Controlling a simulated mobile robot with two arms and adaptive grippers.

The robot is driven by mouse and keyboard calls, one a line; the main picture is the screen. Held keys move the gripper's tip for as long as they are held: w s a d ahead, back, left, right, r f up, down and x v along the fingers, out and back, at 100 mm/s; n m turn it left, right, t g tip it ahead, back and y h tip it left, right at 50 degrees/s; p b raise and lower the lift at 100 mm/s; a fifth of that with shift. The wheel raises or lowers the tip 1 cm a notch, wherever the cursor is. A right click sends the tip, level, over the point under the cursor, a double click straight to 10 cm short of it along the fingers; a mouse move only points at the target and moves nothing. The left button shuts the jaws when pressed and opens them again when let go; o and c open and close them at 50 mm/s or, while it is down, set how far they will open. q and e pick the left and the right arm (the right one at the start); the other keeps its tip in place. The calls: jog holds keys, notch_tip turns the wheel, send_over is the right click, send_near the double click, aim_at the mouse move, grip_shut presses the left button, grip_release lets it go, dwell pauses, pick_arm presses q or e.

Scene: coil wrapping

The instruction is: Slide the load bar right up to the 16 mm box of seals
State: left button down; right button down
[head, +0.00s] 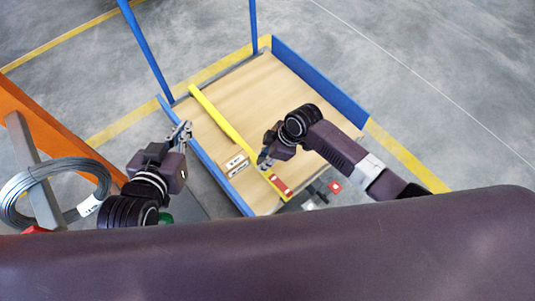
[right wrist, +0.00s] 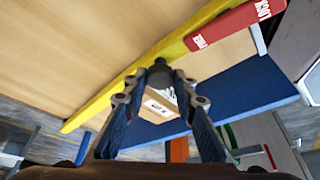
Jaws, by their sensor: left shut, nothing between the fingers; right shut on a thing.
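The yellow load bar (head: 217,114) lies slantwise across the wooden deck, with a red labelled end piece (right wrist: 225,27) in the right wrist view. The small brown box of seals (head: 237,165) with white labels sits left of the bar, close to it. In the right wrist view the box (right wrist: 160,107) shows beyond my fingers, partly hidden; I cannot tell whether the bar touches it. My right gripper (head: 264,162) is shut on the load bar near its red end. My left gripper (head: 185,128) is shut and empty, left of the deck's blue edge.
Blue side boards (head: 320,80) and blue posts (head: 147,48) bound the deck. A wire coil (head: 50,180) hangs on an orange frame (head: 45,125) at left. Bare deck (head: 250,85) lies right of the bar. Small red and grey items are at the near corner.

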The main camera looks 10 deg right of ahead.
jog(key=shift+s+a, duration=0.15)
jog(key=shift+a, duration=0.05)
jog(key=c, duration=1.6)
grip_release()
jog(key=shift+d, duration=0.1)
jog(key=w+v, duration=0.1)
jog(key=v, duration=1.1)
jog(key=shift+s, duration=0.4)
